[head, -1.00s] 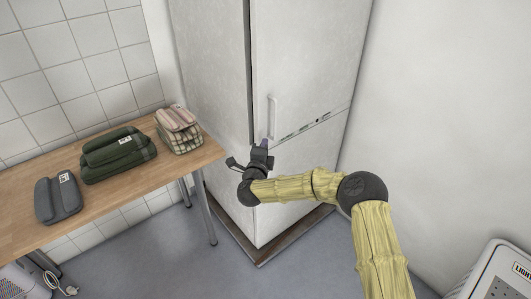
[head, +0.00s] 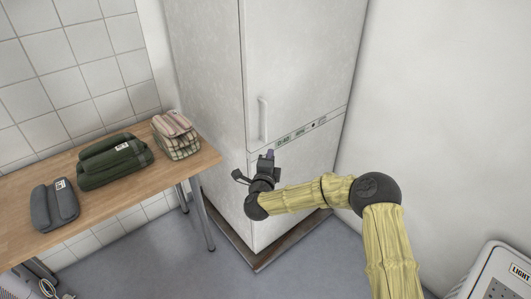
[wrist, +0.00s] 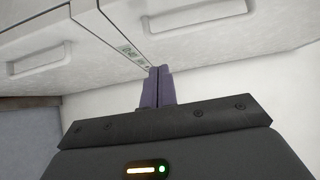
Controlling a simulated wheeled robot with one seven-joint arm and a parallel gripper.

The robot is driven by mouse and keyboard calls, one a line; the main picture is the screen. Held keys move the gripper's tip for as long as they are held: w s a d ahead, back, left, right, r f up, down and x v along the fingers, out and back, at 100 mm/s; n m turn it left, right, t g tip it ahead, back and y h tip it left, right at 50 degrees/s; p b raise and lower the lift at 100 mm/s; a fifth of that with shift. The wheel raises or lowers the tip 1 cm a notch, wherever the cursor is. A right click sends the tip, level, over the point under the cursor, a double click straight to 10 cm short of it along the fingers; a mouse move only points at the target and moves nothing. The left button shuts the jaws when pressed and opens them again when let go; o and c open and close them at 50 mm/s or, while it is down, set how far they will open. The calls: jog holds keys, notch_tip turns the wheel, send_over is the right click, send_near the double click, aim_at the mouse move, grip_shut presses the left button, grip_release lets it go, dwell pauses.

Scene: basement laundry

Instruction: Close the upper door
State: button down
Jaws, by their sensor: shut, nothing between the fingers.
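The upper door (head: 300,60) of the tall white fridge lies flush with the fridge body, with no gap showing along its left edge. Its vertical handle (head: 263,120) is near the door's lower left. My gripper (head: 268,157) is shut and empty, just below the handle and in front of the strip between the doors. In the wrist view the shut purple fingers (wrist: 156,88) point at the fridge front near the display strip (wrist: 131,52). I cannot tell whether they touch it. The lower door (head: 300,180) looks shut, partly hidden behind my arm.
A wooden table (head: 120,200) stands left of the fridge with a grey bag (head: 54,205), a green bag (head: 113,162) and a plaid bag (head: 176,137) on it. A white appliance (head: 497,275) is at the lower right. A white wall is right of the fridge.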

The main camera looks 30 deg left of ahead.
jog(key=s+a+b, duration=0.1)
jog(key=s+a, duration=0.6)
jog(key=shift+s, duration=0.4)
jog(key=shift+a, duration=0.1)
